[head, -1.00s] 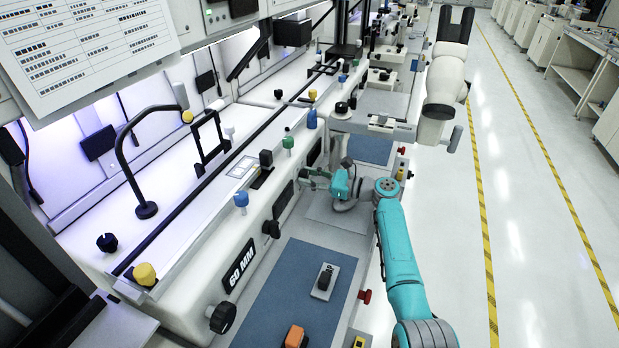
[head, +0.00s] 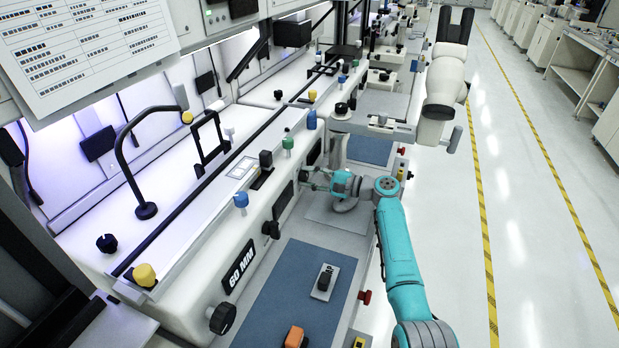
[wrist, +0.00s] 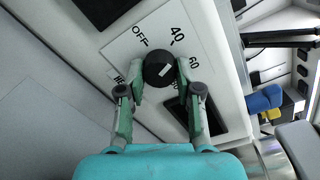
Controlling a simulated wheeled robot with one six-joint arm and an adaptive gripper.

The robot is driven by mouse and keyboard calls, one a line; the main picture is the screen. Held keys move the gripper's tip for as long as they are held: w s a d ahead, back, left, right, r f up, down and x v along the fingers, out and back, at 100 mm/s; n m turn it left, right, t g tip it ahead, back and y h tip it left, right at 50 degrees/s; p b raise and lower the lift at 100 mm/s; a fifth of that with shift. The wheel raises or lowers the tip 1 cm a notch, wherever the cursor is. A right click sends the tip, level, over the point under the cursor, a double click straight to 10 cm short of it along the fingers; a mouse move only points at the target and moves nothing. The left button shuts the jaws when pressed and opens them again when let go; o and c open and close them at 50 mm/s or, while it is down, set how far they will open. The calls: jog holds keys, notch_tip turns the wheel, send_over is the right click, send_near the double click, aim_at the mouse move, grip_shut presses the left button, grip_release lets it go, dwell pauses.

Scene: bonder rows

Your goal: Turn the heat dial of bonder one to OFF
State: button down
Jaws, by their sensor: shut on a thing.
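The heat dial (wrist: 158,66) is a round black knob with a short white mark, on a white plate on the bonder's sloped front. The plate (wrist: 118,50) reads OFF at the upper left, 40 at the top and 60 at the right; another label is partly covered by a finger. The white mark lies slanted, below and right of the knob's middle, away from OFF. My gripper (wrist: 160,73) is shut on the dial, one green finger on each side. In the head view my gripper (head: 311,179) is at the bonder's front face, where the dial is hidden.
Dark panels sit beside the plate. Blue (head: 241,199) and green (head: 288,142) knobs stand on the bonder's upper edge. A blue mat (head: 300,280) with a small black-topped device (head: 325,279) lies in front. The aisle at right is clear.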

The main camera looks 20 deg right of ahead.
jog(key=n, duration=0.7)
jog(key=shift+r, duration=0.1)
jog(key=n, duration=0.6)
jog(key=shift+s+t, duration=0.1)
jog(key=shift+t, duration=0.2)
dwell(0.3)
jog(key=c, duration=0.8)
grip_release()
jog(key=v, duration=1.2)
jog(key=shift+a+r, duration=0.1)
jog(key=shift+r, duration=0.05)
